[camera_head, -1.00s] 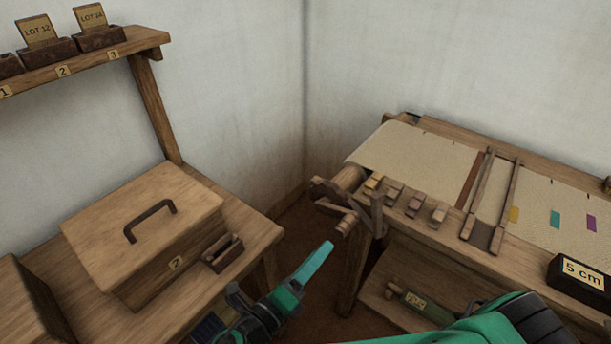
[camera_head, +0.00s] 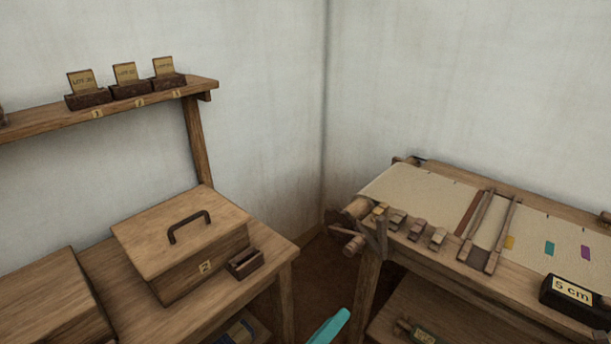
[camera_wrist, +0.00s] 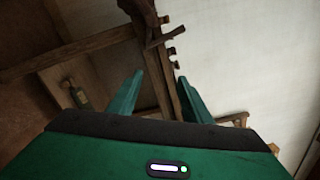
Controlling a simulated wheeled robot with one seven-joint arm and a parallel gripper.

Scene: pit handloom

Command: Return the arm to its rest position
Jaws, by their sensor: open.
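My gripper shows in the wrist view (camera_wrist: 158,95) with its two green fingers apart and nothing between them. In the head view only a teal fingertip (camera_head: 328,328) shows at the bottom edge, in the gap between the left table and the loom. The rest of my arm is out of the head view. In the wrist view the loom's wooden frame (camera_wrist: 160,80) lies beyond the fingers, at a tilt.
The loom (camera_head: 440,265) stands at the right, with a black "5 cm" block (camera_head: 573,297) on it. A lidded box (camera_head: 185,240) and a small open box (camera_head: 244,263) sit on the left table (camera_head: 275,255). A shelf (camera_head: 150,98) with card holders hangs above.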

